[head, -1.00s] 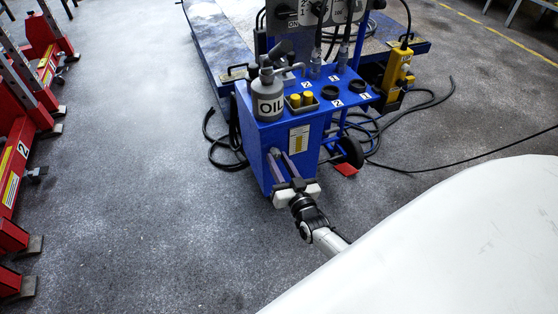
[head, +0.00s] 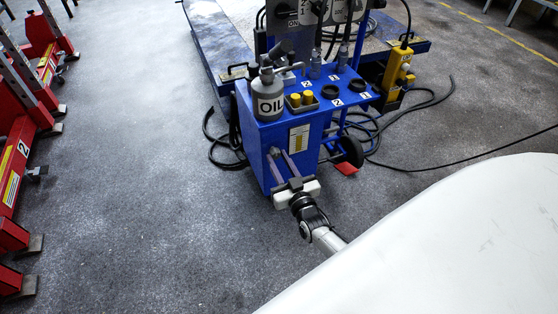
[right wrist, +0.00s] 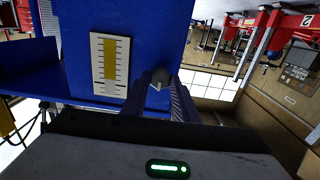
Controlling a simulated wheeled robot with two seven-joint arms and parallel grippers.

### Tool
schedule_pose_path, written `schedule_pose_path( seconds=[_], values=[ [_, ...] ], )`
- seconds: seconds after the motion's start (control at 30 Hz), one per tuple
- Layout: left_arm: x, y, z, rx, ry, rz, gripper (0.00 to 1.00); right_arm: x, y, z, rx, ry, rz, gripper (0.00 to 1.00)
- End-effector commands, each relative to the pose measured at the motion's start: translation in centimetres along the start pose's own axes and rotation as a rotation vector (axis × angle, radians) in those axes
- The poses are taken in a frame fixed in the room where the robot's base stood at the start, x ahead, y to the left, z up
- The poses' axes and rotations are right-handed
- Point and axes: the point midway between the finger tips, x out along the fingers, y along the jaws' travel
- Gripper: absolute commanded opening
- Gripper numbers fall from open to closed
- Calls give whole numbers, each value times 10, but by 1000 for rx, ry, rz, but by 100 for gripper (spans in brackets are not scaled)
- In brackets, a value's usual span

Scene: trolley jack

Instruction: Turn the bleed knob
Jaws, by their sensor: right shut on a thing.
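The blue trolley unit (head: 259,150) stands on the floor in the middle of the head view. My right gripper (head: 278,154) reaches its front side, below the gauge. In the right wrist view the bleed knob (right wrist: 160,76), small, dark and round, sits between the fingertips of my right gripper (right wrist: 163,82). The fingers are shut on the knob. The knob is hidden by the gripper or too small to make out in the head view. My left gripper is in neither view.
An oil can (head: 267,100) and yellow-capped items (head: 302,99) stand on the unit's top. A gauge with a yellow strip (right wrist: 110,65) is beside the fingers. Black hoses (head: 222,150) lie on the floor. Red stands (head: 22,140) are at left; the floor between is clear.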

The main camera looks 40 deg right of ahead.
Motion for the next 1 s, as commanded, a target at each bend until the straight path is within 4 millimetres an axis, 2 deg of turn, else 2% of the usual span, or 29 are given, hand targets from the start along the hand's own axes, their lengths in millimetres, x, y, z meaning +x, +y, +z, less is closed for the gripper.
schedule_pose_path(
  seconds=[0.03,0.1,0.13,0.47,0.57,0.8,1.0],
  values=[
    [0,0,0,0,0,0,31,-1,-1,2,-3,-4,-3,32],
    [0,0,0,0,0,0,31,0,-1,1,-2,-4,-2,44],
    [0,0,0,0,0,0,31,0,-1,1,-2,-3,-2,45],
    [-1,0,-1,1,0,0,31,-4,0,0,-1,-2,-1,45],
    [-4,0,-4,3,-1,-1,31,-15,0,-1,-1,-3,-1,45],
    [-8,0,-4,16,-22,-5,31,-62,0,-1,-1,-5,-1,45],
    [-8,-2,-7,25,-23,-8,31,-93,-1,0,-1,-4,-2,45]
  ],
)
